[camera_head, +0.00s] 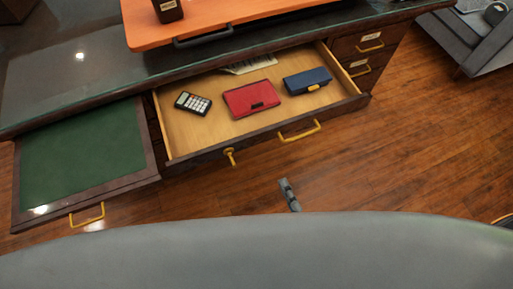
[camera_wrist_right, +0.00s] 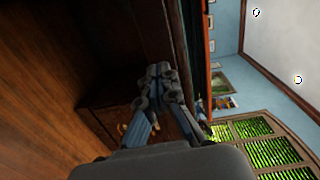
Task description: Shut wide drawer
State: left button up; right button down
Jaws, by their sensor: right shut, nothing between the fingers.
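The wide drawer (camera_head: 205,148) is pulled out from the desk in the head view. It holds a calculator (camera_head: 193,103), a red wallet (camera_head: 251,99), a blue wallet (camera_head: 307,81) and some paper at the back. Its front has a brass handle (camera_head: 300,131) and a brass key or knob (camera_head: 230,156). My right gripper (camera_head: 289,194) is shut and empty, in front of the drawer and apart from it in the picture, below the handle. In the right wrist view the gripper (camera_wrist_right: 158,72) points toward dark wood. My left gripper is not in view.
A green-topped pull-out board (camera_head: 80,150) with a brass handle (camera_head: 88,215) sticks out left of the drawer. Small closed drawers (camera_head: 370,42) are at the right. An orange board (camera_head: 225,18) lies on the desk top (camera_head: 90,65). The wood floor (camera_head: 400,150) in front is clear.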

jog(key=p, duration=0.2)
send_near(261, 135)
jog(key=shift+m, duration=0.3)
jog(key=x, duration=0.6)
jog(key=shift+w+a+f, duration=0.1)
jog(key=shift+w+a, duration=0.05)
jog(key=shift+w, duration=0.35)
